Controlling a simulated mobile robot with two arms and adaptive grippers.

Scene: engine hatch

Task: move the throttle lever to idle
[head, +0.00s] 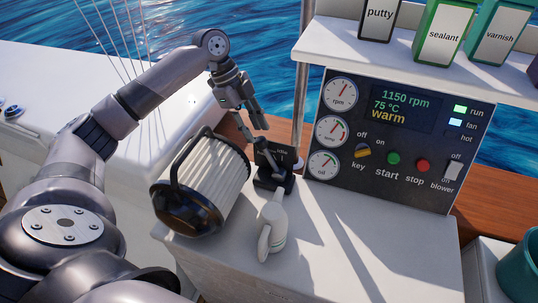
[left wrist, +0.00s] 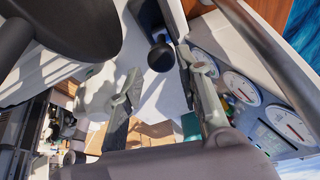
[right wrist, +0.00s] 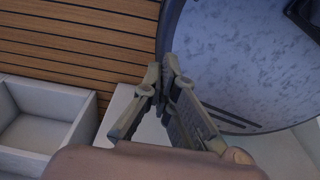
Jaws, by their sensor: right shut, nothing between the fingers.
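The throttle lever (head: 262,144) stands on a black base with a plate marked "idle", between the ribbed filter and the engine panel. Its round black knob shows in the left wrist view (left wrist: 160,57), between the two finger lines and beyond them. My left gripper (head: 256,124) points down just above the lever, with its fingers apart and nothing held. I cannot tell whether a finger touches the lever. My right gripper (right wrist: 164,82) is shut and empty in the right wrist view, away from the lever, and does not show in the head view.
The panel (head: 385,140) reads 1150 rpm, 75 °C, warm, with run and fan lit. A shelf (head: 420,60) holds cans above.

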